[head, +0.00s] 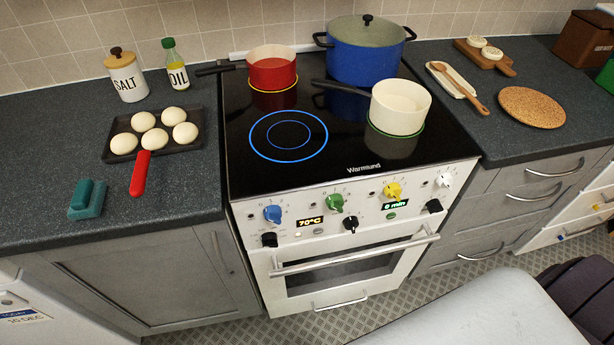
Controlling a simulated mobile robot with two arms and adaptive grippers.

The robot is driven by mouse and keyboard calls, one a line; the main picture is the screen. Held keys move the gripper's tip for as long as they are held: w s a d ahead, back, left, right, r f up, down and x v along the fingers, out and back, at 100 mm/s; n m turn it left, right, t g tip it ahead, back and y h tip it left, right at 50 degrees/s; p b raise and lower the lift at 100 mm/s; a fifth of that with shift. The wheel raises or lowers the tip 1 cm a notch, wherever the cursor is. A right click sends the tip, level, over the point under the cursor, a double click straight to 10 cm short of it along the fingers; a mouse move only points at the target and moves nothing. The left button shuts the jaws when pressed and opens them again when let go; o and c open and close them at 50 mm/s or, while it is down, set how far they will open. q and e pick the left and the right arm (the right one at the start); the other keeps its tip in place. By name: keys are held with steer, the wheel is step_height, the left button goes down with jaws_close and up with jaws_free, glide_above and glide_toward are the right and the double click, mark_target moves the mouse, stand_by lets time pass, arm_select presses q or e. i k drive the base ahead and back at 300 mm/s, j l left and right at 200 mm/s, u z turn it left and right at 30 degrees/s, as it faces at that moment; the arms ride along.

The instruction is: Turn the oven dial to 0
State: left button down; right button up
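The oven (345,277) stands in the middle with its door shut, under a black glass hob. Its white front panel carries a blue dial (272,214), a green dial (336,203), a yellow dial (393,190) and a white dial (443,180). Below them are black dials at the left (269,239), middle (350,225) and right (433,206). I cannot tell which one is the oven dial; pointer positions are too small to read. One display (310,222) reads 70°C; another (395,204) seems to read 0 min. Neither gripper is in view.
On the hob are a red pan (271,73), a blue pot (363,57) and a white pan (400,106). A tray of dough balls (124,157) with a red handle lies on the left counter. A pale grey surface (485,315) fills the lower right.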

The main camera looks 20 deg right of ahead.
mark_target(269, 239)
steer(key=z, duration=0.7)
steer(key=k+j+z, duration=0.15)
steer(key=k, duration=0.2)
steer(key=k+l, duration=0.1)
steer(key=k, duration=1)
steer(key=l, duration=0.1)
